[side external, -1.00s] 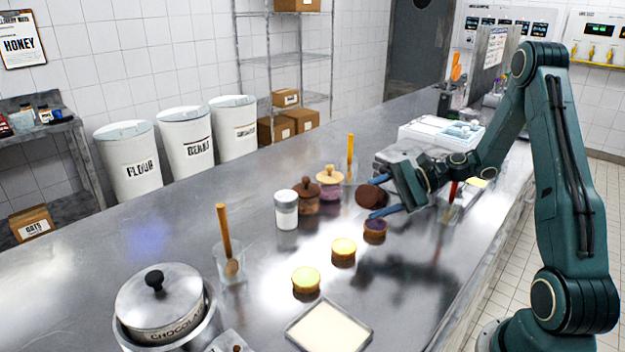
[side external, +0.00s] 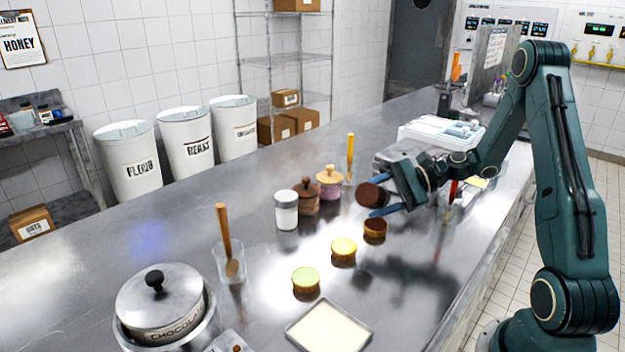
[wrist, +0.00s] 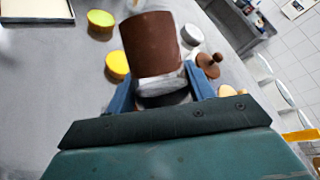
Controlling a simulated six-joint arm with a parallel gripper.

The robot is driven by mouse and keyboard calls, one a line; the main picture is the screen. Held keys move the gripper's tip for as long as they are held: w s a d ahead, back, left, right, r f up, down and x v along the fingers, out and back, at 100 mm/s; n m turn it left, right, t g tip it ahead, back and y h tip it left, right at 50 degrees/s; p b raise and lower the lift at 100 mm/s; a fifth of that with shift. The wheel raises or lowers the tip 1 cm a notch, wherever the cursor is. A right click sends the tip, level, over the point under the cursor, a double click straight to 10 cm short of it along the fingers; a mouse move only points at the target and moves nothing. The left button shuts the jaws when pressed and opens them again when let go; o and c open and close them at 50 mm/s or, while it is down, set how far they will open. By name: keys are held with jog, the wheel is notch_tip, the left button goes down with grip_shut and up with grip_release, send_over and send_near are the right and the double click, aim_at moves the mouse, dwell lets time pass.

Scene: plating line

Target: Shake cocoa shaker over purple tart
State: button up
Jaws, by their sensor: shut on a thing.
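The cocoa shaker (side external: 369,195), with a brown body, is tilted on its side above the counter. My gripper (side external: 381,200) is shut on it, with blue fingers on either side. In the wrist view the shaker (wrist: 150,45) sits between the fingers (wrist: 160,88). The tart (side external: 375,229) just below the shaker has a brown top now, and no purple shows on it. The shaker is above it and apart from it. This tart is hidden in the wrist view.
A yellow tart (side external: 343,249) and a pale green-yellow tart (side external: 306,280) stand nearer the camera. A white shaker (side external: 286,211), a brown jar (side external: 307,198) and a pink jar (side external: 329,184) stand to the left. A cream-coloured tray (side external: 328,328) lies at the front.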

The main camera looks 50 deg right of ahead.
aim_at(380, 187)
jog(key=shift+r, duration=1)
jog(key=shift+f, duration=1.15)
jog(key=shift+r, duration=1.15)
jog(key=shift+f, duration=1.15)
jog(key=shift+r, duration=0.1)
jog(key=n, duration=0.1)
jog(key=r+n+g, duration=0.1)
jog(key=n, duration=0.1)
jog(key=shift+s+r, duration=0.15)
jog(key=shift+r, duration=0.05)
jog(key=n, duration=0.1)
jog(key=r+n+g, duration=0.1)
jog(key=n, duration=0.1)
jog(key=shift+s+r+n+h, duration=0.25)
jog(key=shift+n+h, duration=0.05)
jog(key=shift+n, duration=0.1)
